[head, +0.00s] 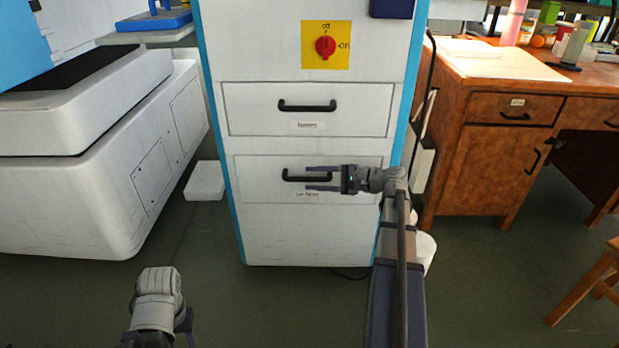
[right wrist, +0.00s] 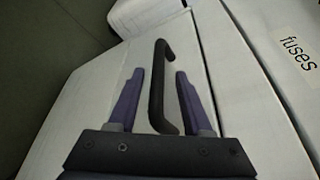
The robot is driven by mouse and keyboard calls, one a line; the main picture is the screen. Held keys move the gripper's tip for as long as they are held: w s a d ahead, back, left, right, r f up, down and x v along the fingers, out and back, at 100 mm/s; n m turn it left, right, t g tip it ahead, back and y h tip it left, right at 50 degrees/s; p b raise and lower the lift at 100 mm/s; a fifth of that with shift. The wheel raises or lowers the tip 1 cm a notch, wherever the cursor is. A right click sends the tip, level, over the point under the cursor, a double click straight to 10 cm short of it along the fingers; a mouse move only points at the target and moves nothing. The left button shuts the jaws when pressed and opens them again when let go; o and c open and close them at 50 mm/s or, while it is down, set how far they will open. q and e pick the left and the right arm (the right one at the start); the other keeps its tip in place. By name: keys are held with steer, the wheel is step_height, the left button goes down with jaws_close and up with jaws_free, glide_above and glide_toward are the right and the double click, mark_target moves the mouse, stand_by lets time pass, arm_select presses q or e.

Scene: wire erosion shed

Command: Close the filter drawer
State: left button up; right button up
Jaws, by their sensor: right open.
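The filter drawer (head: 262,185) is the lower of two white drawers in a tall white cabinet. Its front looks about flush in the head view; I cannot tell whether a small gap stands open. Its black bar handle (head: 294,178) also shows in the right wrist view (right wrist: 157,85). My right gripper (head: 308,178) reaches in from the right with its fingers at this handle. In the right wrist view its open fingers (right wrist: 157,92) stand on either side of the bar, with space between. My left arm's end (head: 158,300) is low at the left, its fingers not clearly seen.
The upper drawer (head: 250,110) has its own handle (head: 307,106); its label (right wrist: 297,52) reads "fuses". A red rotary switch (head: 325,46) is above. A white machine (head: 90,170) stands left and a wooden desk (head: 490,150) right. The floor before the cabinet is clear.

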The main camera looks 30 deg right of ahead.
steer(key=p+v, duration=0.1)
steer(key=v, duration=0.4)
steer(key=shift+s+d, duration=0.25)
steer(key=shift+s, duration=0.05)
